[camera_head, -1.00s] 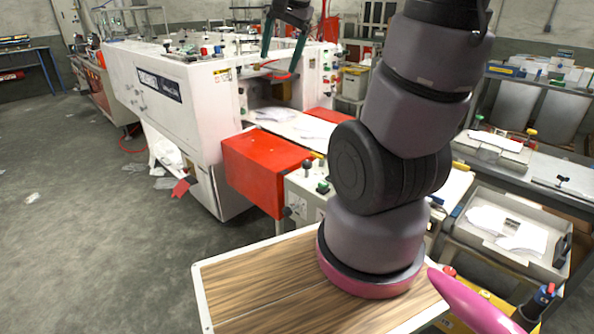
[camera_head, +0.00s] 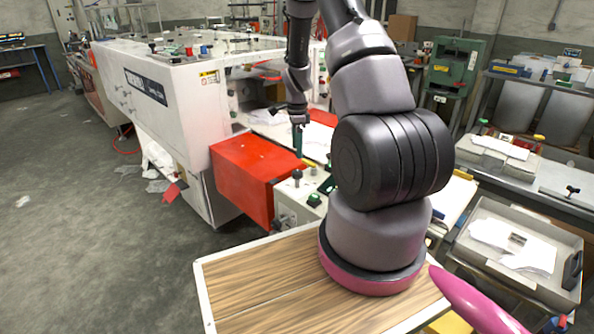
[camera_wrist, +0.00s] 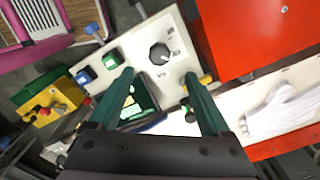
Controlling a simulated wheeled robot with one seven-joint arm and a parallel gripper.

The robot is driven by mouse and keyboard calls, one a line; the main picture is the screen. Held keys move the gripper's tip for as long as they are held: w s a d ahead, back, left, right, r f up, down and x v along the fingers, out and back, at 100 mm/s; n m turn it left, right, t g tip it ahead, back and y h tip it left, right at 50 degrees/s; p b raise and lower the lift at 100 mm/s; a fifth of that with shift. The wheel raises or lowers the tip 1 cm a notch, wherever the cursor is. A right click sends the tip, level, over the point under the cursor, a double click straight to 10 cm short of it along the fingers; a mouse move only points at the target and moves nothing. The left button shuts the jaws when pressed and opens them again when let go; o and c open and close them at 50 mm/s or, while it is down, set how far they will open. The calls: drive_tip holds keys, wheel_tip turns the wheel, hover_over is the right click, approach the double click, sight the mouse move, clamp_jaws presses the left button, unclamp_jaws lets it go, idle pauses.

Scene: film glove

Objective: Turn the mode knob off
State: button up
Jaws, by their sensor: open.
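The mode knob (camera_wrist: 160,54) is a round black knob with a pale pointer mark, on a light control panel (camera_wrist: 146,34). In the wrist view it lies beyond my fingertips, a little above the gap between them and apart from both. In the head view a dark knob (camera_head: 297,175) stands on the panel beside the red box. My gripper (camera_wrist: 158,76) is open and empty, its two green fingers spread above the panel. In the head view my gripper (camera_head: 298,153) points down near the panel, partly edge-on.
Blue and green buttons (camera_wrist: 112,58) sit left of the knob, and a yellow part (camera_wrist: 206,80) lies by the right finger. The red box (camera_head: 245,172) stands close beside the panel. A grey tray of papers (camera_head: 480,262) stands at the right.

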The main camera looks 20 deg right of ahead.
sight(297, 172)
wheel_tip(297, 172, down, 10)
drive_tip(key=shift+r, duration=0.1)
idle(0.4)
clamp_jaws()
